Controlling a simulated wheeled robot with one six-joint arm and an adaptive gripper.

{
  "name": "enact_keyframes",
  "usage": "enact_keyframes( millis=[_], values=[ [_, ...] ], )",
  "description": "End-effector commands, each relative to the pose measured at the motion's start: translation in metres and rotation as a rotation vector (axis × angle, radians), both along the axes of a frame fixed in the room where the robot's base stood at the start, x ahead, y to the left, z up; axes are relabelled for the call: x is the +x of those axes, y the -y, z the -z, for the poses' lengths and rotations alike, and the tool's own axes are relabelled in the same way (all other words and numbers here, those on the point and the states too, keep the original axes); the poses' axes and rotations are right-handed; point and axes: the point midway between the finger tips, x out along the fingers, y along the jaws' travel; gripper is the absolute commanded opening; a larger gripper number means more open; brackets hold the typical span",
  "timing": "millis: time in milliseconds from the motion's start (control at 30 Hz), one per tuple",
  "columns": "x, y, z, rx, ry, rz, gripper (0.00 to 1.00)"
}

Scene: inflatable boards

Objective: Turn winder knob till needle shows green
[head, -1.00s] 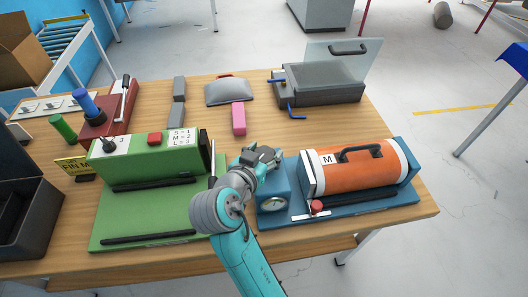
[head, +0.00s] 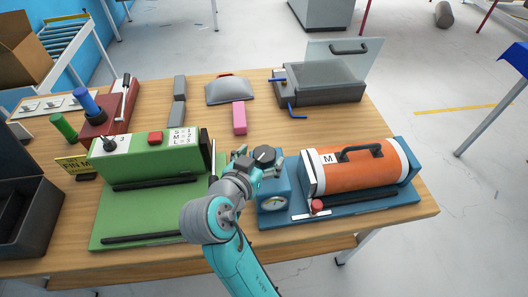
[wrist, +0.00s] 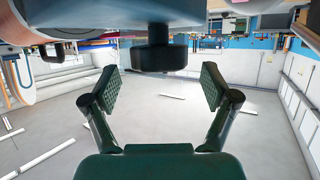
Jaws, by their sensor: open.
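The winder is a blue unit (head: 380,198) with an orange roll (head: 355,168) on its right part. A blue box (head: 271,187) at its left end carries a round gauge (head: 272,202) on its front; the needle is too small to read. A black knob (head: 264,154) sits on top of that box. My gripper (head: 260,164) is by the knob in the head view.
A green machine (head: 150,160) stands close on the left of my arm. A red knob (head: 317,205) sits at the front of the blue base. A pink block (head: 239,118) and a grey case (head: 320,85) lie behind. The wooden table (head: 400,225) has bare strips around the winder.

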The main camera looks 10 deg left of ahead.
Motion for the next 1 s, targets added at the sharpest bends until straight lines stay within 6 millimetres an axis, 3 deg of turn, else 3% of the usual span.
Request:
enact_keyframes(
  millis=[200,433,600,1000],
  values=[
    [-0.040,-0.013,-0.017,0.001,0.000,-0.005,0.86],
    [-0.071,-0.022,-0.030,0.001,-0.001,-0.002,0.86],
    [-0.081,-0.024,-0.034,0.000,-0.001,-0.001,0.86],
    [-0.083,-0.024,-0.035,0.000,-0.001,0.001,0.86]
  ],
)
